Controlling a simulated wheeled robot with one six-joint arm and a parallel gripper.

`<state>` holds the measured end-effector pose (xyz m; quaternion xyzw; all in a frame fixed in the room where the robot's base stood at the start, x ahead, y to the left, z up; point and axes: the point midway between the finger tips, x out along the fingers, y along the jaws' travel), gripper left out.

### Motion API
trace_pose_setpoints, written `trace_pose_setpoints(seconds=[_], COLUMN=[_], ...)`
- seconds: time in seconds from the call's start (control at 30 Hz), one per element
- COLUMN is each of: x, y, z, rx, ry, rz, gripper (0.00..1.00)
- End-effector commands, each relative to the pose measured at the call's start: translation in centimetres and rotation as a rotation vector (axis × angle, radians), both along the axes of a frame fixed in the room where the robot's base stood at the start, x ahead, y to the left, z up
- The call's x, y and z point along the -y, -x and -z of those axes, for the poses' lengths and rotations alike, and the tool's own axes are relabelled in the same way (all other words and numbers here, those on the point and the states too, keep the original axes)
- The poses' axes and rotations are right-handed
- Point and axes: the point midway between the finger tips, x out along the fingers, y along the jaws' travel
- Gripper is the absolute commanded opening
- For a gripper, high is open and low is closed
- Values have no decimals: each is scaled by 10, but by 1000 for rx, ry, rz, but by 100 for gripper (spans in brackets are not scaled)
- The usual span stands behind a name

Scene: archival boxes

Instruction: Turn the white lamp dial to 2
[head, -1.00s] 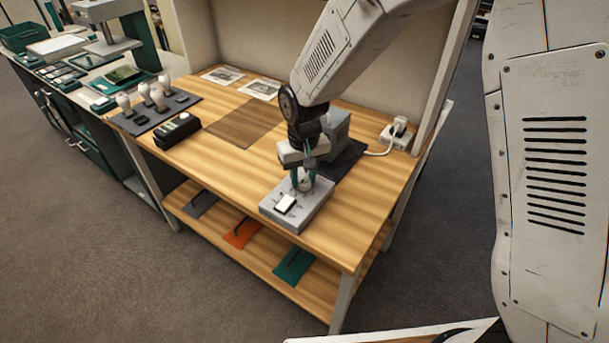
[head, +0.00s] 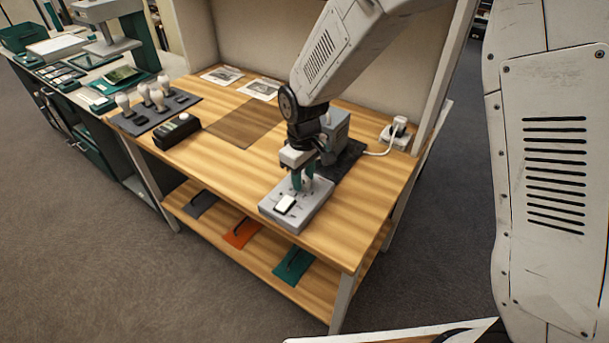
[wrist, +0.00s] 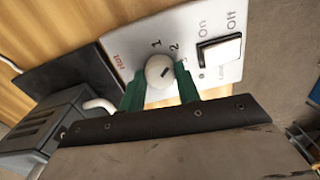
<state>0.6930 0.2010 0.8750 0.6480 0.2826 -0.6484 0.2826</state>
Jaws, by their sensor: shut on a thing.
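The grey control box (head: 310,205) sits near the front right of the wooden workbench. Its white round dial (wrist: 159,71) shows in the wrist view, with a short dark mark pointing up and right, roughly toward the printed 2 (wrist: 174,47). The printed 1 (wrist: 156,43) is just left of the 2. My gripper (wrist: 160,78) is shut on the dial, with a green finger on either side of it. In the head view my gripper (head: 302,184) points down onto the box and mostly hides the dial.
A white rocker switch (wrist: 219,50) marked On and Off is beside the dial. A grey block-shaped device (head: 336,128) stands on a dark mat behind my gripper. A white socket (head: 396,133) with a cord is at the right. The bench's middle left is mostly clear.

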Motion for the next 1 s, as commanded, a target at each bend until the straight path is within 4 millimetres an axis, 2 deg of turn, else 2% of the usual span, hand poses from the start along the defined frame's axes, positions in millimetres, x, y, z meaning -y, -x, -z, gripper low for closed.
trace_pose_setpoints(seconds=[0.3,0.33,0.4,0.73,1.0], x=[-2,-2,-1,1,-1], y=[0,0,0,-1,0], z=[0,0,0,-5,-48], rx=[1,1,1,1,4], ry=[-2,-2,-2,-1,-3], rz=[-1,0,0,2,1], gripper=[10,41,54,54,54])
